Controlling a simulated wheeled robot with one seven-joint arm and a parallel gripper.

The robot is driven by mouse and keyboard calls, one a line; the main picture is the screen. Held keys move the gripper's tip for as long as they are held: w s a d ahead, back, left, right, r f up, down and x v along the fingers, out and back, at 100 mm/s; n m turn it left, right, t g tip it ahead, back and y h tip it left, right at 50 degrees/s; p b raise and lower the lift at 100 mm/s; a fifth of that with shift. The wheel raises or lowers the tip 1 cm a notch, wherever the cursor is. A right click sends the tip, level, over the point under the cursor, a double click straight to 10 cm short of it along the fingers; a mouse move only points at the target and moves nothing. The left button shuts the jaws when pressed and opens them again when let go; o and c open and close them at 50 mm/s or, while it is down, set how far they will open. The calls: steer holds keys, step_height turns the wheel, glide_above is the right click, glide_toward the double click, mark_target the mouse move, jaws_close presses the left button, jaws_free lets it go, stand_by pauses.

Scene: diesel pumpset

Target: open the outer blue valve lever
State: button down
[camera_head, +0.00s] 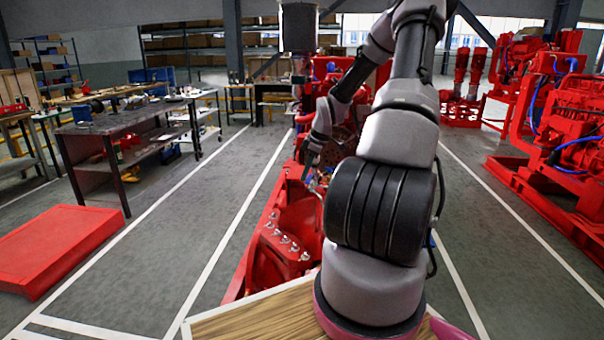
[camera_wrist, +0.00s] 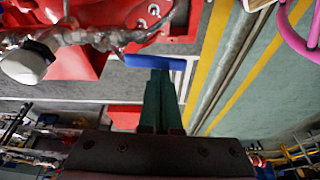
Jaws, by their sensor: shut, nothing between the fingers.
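In the wrist view, a flat blue lever (camera_wrist: 140,61) lies crosswise just beyond my fingertips, beside a metallic pipe assembly (camera_wrist: 90,38). My gripper (camera_wrist: 159,73) has dark green fingers pressed together with nothing between them. The fingertips overlap the lever's lower edge in the picture; I cannot tell whether they touch it. In the head view my gripper (camera_head: 307,172) is small, low beside the red pumpset (camera_head: 290,232). My arm hides much of the pumpset, and I cannot make out the lever there.
A round white-ended part (camera_wrist: 24,64) sits at the left of the pipe in the wrist view. In the head view, a dark workbench (camera_head: 125,122) and a red platform (camera_head: 55,245) stand at left. More red machinery (camera_head: 565,120) stands at right. Grey floor lies open between them.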

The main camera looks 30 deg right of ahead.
steer(key=shift+s+d, duration=0.2)
steer(key=shift+d, duration=0.05)
steer(key=shift+a, duration=0.1)
stand_by(0.5)
step_height(320, 180, up, 10)
steer(key=shift+w+a+f, duration=0.2)
steer(key=shift+f, duration=0.05)
stand_by(0.4)
stand_by(0.4)
